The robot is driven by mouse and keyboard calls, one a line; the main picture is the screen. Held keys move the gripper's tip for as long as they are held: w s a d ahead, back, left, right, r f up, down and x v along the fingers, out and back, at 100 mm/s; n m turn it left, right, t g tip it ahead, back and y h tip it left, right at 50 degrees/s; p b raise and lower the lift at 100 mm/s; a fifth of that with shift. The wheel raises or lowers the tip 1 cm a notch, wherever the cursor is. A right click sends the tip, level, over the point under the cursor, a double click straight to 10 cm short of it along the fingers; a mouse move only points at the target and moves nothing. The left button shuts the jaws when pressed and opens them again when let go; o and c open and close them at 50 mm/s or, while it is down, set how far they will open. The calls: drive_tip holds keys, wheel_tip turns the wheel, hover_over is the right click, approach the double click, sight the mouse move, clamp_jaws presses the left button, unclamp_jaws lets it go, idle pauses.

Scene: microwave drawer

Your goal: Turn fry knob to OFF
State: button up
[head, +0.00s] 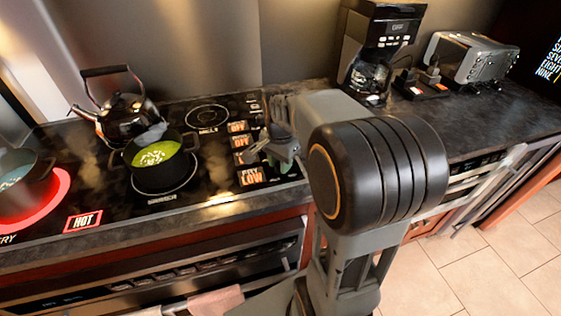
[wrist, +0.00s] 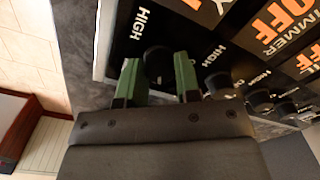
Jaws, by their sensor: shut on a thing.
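The fry knob (wrist: 158,62) is a dark round knob at the counter-edge end of the row on the black stovetop. My gripper (wrist: 158,80) has its two green fingers on either side of this knob, shut on it. In the head view my gripper (head: 283,150) reaches down over the knob row, and the knob is largely hidden by it. The other displays (head: 238,141) in the row read OFF.
More knobs (wrist: 219,83) stand close beside the gripped one. A green-filled pot (head: 160,152) and a kettle (head: 122,112) are on the stove. A pot (head: 22,190) stands on a glowing red burner near a "HOT" sign (head: 83,220). A coffee maker (head: 375,50) and toaster (head: 470,58) stand at right.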

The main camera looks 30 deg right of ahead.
drive_tip(key=n+p, duration=0.1)
drive_tip(key=n, duration=0.5)
drive_tip(key=shift+n, duration=0.3)
drive_tip(key=n+p, duration=0.1)
drive_tip(key=n, duration=0.2)
drive_tip(key=shift+n, duration=2.1)
drive_tip(key=o, duration=0.9)
drive_tip(key=shift+r, duration=0.1)
wheel_tip(320, 180, up, 14)
drive_tip(key=shift+f+p, duration=0.2)
drive_tip(key=shift+p, duration=0.55)
